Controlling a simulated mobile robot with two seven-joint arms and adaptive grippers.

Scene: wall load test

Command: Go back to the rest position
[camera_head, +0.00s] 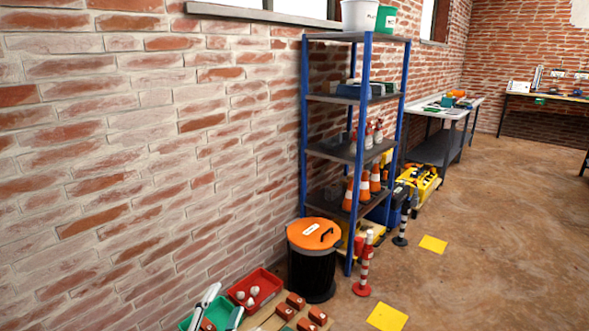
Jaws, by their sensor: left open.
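My left gripper (221,304) shows at the bottom edge, left of centre, as two light grey fingers standing apart. It is open. The fingers overlap a green bin (187,322) in the picture, and a small reddish-brown piece (208,325) shows between them; whether they touch it I cannot tell. The rest of the left arm is cut off by the frame. My right gripper is not in view.
A red bin (272,283) with white balls and several reddish-brown blocks (295,300) lie beside the gripper. Behind stand a black barrel with an orange lid (313,234), a blue shelf rack (304,110) and a red-white post (365,265). The floor at right (500,250) is clear.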

